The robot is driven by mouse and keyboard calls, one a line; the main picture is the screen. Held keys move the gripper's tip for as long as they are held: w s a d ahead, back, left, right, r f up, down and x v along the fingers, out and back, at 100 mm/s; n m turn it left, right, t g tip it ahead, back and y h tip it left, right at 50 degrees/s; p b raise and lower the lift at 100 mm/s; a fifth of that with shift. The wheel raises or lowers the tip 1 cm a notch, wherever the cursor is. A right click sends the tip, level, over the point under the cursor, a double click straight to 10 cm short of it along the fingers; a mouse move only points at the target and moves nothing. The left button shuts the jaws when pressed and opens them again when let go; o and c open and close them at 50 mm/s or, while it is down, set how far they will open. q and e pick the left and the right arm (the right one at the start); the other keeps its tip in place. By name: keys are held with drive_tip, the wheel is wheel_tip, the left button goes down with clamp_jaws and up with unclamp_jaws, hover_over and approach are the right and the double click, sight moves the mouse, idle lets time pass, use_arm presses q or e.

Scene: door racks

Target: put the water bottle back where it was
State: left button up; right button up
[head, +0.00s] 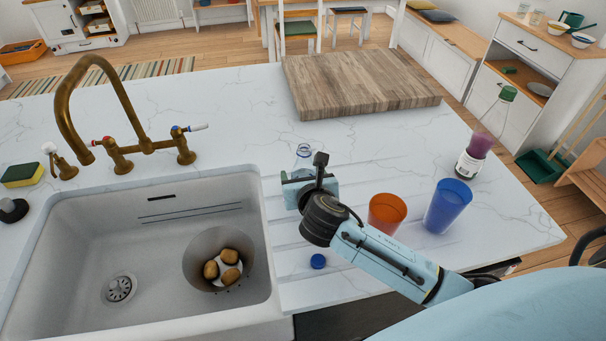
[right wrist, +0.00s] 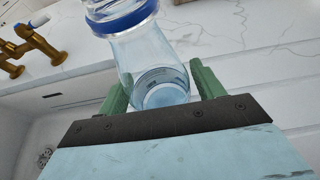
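The clear water bottle (head: 303,154) stands roughly upright behind my right gripper (head: 298,178), on the grooved counter strip right of the sink. In the head view, the gripper hides its lower part. In the right wrist view, the bottle (right wrist: 150,62) has a blue ring near its top and sits between the two green fingers (right wrist: 160,88). The fingers appear to touch its sides near the base, so the gripper looks shut on it. I cannot tell whether its base rests on the counter. My left gripper is not in view.
An orange cup (head: 387,213) and a blue cup (head: 447,205) stand right of the gripper. A blue cap (head: 318,261) lies in front. A wooden board (head: 358,82) lies behind. The sink (head: 75,240) with a brass faucet (head: 95,75) is left.

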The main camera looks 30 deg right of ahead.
drive_tip(key=shift+r, duration=0.2)
drive_tip(key=p+v, duration=0.1)
drive_tip(key=v, duration=1.1)
